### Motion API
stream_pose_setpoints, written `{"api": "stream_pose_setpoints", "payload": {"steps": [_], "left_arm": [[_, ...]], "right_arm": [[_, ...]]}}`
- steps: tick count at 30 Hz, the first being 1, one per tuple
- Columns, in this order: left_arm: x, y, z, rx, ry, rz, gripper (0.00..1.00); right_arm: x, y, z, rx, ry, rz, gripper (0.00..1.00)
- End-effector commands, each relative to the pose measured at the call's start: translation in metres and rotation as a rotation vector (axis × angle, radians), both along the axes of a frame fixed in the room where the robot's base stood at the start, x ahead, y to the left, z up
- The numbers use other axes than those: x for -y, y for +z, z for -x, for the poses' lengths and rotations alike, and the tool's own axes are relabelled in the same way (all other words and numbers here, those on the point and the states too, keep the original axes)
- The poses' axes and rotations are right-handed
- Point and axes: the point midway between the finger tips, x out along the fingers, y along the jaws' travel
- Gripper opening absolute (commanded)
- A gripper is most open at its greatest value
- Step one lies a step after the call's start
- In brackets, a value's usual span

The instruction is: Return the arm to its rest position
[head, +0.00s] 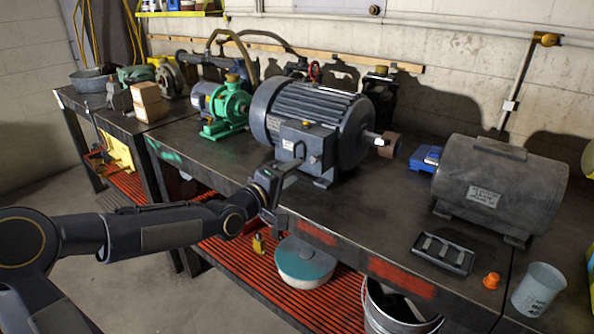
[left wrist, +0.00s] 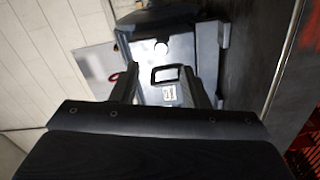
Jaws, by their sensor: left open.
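My left arm reaches in from the left in the head view. Its gripper (head: 283,178) is at the front of the large dark grey motor (head: 315,100), just below the terminal box. In the left wrist view the fingers of this gripper (left wrist: 163,92) stand apart, with a grey motor housing (left wrist: 160,50) and its small white label (left wrist: 169,92) showing between and beyond them. Nothing is seen held, and I cannot tell whether the fingers touch the motor. My right gripper is not in view.
A second dark motor (head: 500,188) lies at the right of the workbench (head: 385,215). A black tray (head: 443,253), an orange cap (head: 491,281) and a grey cup (head: 538,289) are near the front edge. A green pump (head: 228,105) stands left of the large motor.

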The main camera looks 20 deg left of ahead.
Motion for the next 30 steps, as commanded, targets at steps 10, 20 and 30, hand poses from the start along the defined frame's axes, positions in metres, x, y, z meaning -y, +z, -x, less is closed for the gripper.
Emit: {"api": "stream_pose_setpoints", "payload": {"steps": [10,20,30], "left_arm": [[0.0,0.0,0.001,0.0,0.0,0.0,0.41],[0.03,-0.018,0.039,-0.165,-0.047,-0.336,0.41],[-0.001,-0.026,0.232,-0.579,-0.164,-0.944,0.41]], "right_arm": [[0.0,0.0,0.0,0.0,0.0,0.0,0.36],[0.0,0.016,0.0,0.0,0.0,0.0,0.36],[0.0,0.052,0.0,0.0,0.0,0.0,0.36]]}}
